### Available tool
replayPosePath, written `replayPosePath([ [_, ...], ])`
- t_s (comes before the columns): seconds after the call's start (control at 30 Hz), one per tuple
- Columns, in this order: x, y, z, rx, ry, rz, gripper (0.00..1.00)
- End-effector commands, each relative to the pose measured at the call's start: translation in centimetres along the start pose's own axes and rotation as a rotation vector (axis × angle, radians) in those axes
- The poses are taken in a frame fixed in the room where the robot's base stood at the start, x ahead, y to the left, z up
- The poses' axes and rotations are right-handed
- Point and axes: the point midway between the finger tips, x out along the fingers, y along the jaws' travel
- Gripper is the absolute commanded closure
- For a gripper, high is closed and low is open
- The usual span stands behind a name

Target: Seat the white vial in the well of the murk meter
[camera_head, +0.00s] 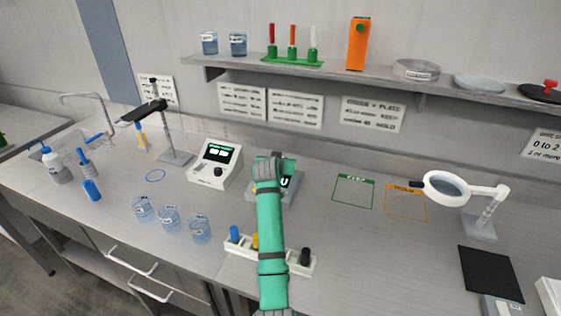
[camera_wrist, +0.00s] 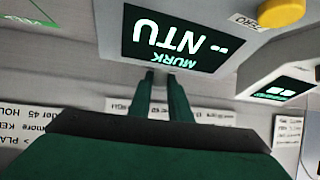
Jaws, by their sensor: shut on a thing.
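The murk meter (camera_head: 287,199) stands mid-bench, partly hidden behind my arm in the head view. In the wrist view its dark screen (camera_wrist: 176,40) fills the top, reading "MURK -- NTU" upside down, with a yellow button (camera_wrist: 281,12) marked ZERO. My gripper (camera_head: 275,160) is over the meter; in the wrist view its two green fingers (camera_wrist: 161,77) are close together in front of the screen. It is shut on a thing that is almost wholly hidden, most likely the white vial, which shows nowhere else. The meter's well is hidden.
A white rack (camera_head: 285,265) with blue, yellow and black-capped vials stands in front, partly behind my arm. A white instrument (camera_head: 215,164) is left of the meter, with several beakers (camera_head: 169,218) in front. A magnifier (camera_head: 447,188) stands right. Bench around the green-outlined square (camera_head: 353,191) is clear.

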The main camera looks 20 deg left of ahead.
Motion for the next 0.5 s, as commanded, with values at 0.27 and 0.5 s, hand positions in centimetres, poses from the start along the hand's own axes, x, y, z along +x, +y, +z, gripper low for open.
replayPosePath([
  [0.27, -0.04, 0.07, -0.13, 0.000, 0.001, 0.001, 0.64],
  [0.5, -0.13, 0.09, -0.15, 0.001, 0.002, 0.001, 0.64],
])
